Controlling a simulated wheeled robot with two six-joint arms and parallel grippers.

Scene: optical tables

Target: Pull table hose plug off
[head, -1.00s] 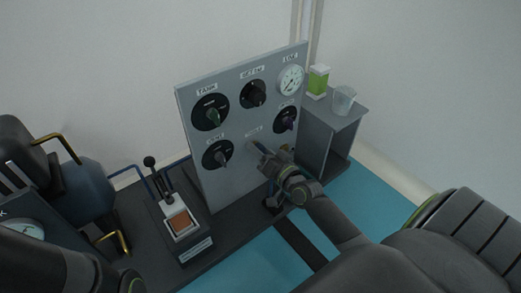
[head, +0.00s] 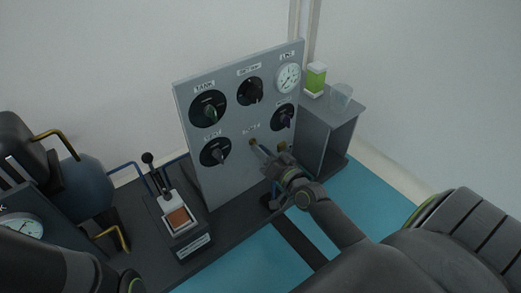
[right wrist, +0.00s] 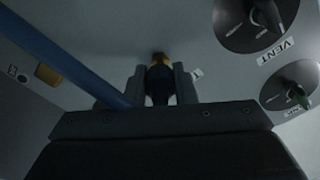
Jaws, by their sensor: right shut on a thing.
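My right gripper (head: 264,153) is in front of the lower part of the grey upright panel (head: 232,172). It is shut on the dark hose plug, which shows between its fingers in the right wrist view (right wrist: 160,84). A brass fitting (right wrist: 161,60) shows just beyond the plug. In the head view a brass port (head: 253,142) on the panel is visible just left of my fingertips. I cannot tell whether the plug still touches it. A blue hose (right wrist: 75,60) crosses the right wrist view beside the gripper. My left gripper is out of view.
Round dials (head: 208,108) and a gauge (head: 288,79) are on the panel. A lever box (head: 181,218) stands at left, and a blue tank (head: 85,190) beyond it. A grey stand (head: 335,120) holds a green-labelled bottle (head: 316,76) and a clear cup (head: 341,96).

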